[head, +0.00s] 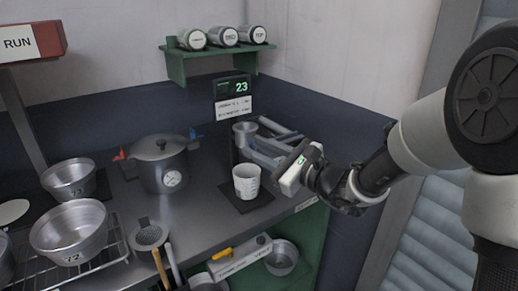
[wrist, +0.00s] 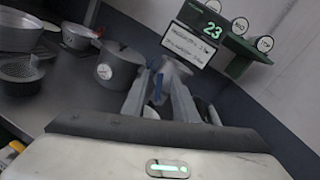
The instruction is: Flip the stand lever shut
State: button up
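The stand (head: 235,150) is a dark upright at the back of the bench, with a grey metal funnel (head: 245,129) at its top. A white measuring cup (head: 246,181) stands below it on a dark base. My gripper (head: 258,143) reaches in from the right, close to the stand and above the cup. In the wrist view, my gripper's two grey fingers (wrist: 160,82) are apart. A small blue piece (wrist: 158,88), seemingly the lever, shows between them. Contact cannot be told. The fingers partly hide the stand and funnel, and the lever is not clear in the head view.
A lidded pot (head: 160,165) with a dial stands left of the stand. Metal pans (head: 68,232) and a strainer (head: 149,236) are at the front left. A display reading 23 (head: 232,88) and a green shelf of jars (head: 218,50) are behind. The wall is close at the right.

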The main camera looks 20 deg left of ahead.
grip_shut()
jog(key=b, duration=0.1)
jog(key=n+b, duration=0.1)
jog(key=b, duration=0.1)
jog(key=shift+s+a+f+n, duration=0.2)
jog(key=shift+s+f+n, duration=0.05)
jog(key=shift+n, duration=0.15)
jog(key=shift+r, duration=0.15)
grip_release()
